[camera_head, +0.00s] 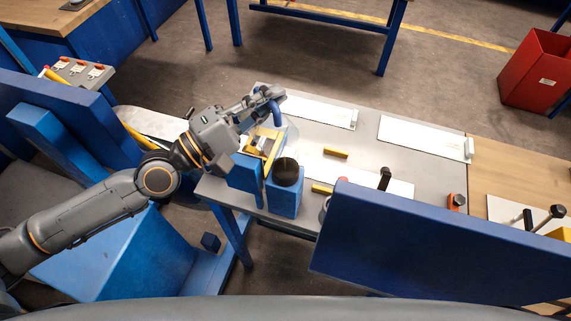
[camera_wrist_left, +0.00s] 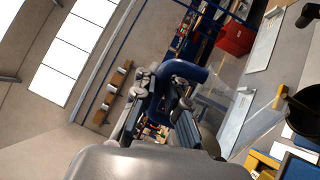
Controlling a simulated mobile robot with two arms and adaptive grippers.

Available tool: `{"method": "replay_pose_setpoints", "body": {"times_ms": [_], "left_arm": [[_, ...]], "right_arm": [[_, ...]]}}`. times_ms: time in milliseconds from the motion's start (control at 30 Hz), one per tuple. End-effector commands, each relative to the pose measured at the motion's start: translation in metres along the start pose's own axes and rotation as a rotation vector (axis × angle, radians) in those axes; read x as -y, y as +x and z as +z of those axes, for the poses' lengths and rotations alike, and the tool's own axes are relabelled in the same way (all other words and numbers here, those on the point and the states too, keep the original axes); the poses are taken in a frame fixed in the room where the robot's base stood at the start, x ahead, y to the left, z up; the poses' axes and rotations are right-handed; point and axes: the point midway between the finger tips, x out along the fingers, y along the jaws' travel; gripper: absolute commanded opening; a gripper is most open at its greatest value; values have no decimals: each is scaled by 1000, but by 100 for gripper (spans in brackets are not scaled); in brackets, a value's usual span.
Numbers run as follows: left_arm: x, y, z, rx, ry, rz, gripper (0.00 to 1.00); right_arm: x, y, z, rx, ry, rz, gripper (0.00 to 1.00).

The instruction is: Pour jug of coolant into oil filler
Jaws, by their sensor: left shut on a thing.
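The jug is clear with a blue handle (camera_head: 272,105). Its see-through body (camera_head: 291,131) is hard to make out against the grey bench. My left gripper (camera_head: 258,103) is shut on the handle. In the left wrist view the blue handle (camera_wrist_left: 188,68) curves between the fingers (camera_wrist_left: 160,105), and the clear body (camera_wrist_left: 228,103) extends to the right, seemingly tilted. The oil filler (camera_head: 287,172) is a dark round opening on a blue block (camera_head: 285,204), just below the jug in the head view. The dark opening (camera_wrist_left: 304,106) is at the right edge of the wrist view. I cannot see any coolant clearly.
The grey bench (camera_head: 435,180) holds white panels (camera_head: 318,111) and small yellow blocks (camera_head: 336,153). A large blue panel (camera_head: 430,245) stands in front on the right. A red bin (camera_head: 535,72) is on the floor at the upper right.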

Motion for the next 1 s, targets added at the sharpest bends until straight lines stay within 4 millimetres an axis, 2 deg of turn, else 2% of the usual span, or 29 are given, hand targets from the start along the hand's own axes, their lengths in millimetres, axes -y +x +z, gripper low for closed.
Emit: {"method": "replay_pose_setpoints", "body": {"times_ms": [1000], "left_arm": [[-2,0,9,16,75,1,0]], "right_arm": [[0,-3,0,0,0,0,82]]}}
